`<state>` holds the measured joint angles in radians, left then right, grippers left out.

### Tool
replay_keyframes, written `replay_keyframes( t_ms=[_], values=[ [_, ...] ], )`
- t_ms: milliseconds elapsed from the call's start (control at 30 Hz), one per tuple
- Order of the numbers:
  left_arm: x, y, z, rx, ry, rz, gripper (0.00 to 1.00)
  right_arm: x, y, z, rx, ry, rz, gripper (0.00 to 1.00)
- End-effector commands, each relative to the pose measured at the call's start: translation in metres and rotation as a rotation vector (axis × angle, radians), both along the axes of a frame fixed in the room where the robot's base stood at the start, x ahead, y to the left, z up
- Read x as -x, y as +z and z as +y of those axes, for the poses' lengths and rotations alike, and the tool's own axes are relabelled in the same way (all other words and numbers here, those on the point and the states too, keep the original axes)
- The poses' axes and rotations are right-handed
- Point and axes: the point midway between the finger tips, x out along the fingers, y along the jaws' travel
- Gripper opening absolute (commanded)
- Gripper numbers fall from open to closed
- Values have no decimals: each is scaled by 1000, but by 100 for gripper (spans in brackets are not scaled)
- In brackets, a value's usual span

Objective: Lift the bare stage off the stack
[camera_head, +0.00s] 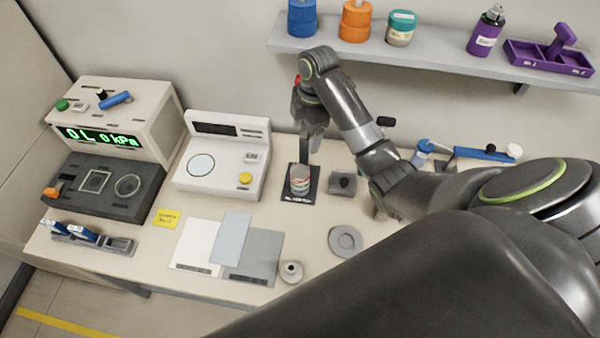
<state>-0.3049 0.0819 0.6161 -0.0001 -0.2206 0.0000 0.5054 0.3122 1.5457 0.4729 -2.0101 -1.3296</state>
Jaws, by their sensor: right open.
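The stack (299,181) is a short upright cylinder with pale and reddish bands and a greyish top. It stands on a small black base plate (299,199) with white lettering. Which layer is the bare stage cannot be told at this size. My right gripper (309,145) points down just above and behind the stack, apart from it as far as I can see. It is open with nothing visible in it; its fingers are small and partly overlapped. My left gripper is not in view.
A white instrument (225,165) with a yellow knob stands left of the stack. A dark block (342,184) is close on its right. A grey dish (345,241), a small round part (291,273) and flat sheets (202,247) lie in front. A shelf (430,62) hangs above.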

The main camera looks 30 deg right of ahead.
Motion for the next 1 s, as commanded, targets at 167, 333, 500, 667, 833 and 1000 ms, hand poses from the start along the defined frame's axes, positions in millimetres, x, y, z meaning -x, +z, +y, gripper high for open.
replay_keyframes(
  t_ms=[167, 333, 500, 667, 833, 1000],
  values=[
    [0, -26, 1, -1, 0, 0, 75, 0, -27, 3, -1, 0, 0, 80],
    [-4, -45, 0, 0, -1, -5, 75, 0, -46, 5, -1, 0, 0, 80],
    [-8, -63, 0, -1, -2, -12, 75, 0, -66, 7, -1, 0, 0, 80],
    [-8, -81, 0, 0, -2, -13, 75, -1, -84, 9, 0, 0, 0, 80],
    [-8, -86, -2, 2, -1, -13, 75, 0, -104, 13, -2, -1, 3, 80],
    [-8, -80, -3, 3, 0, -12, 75, 0, -114, 13, -1, -1, 2, 80]
  ],
)
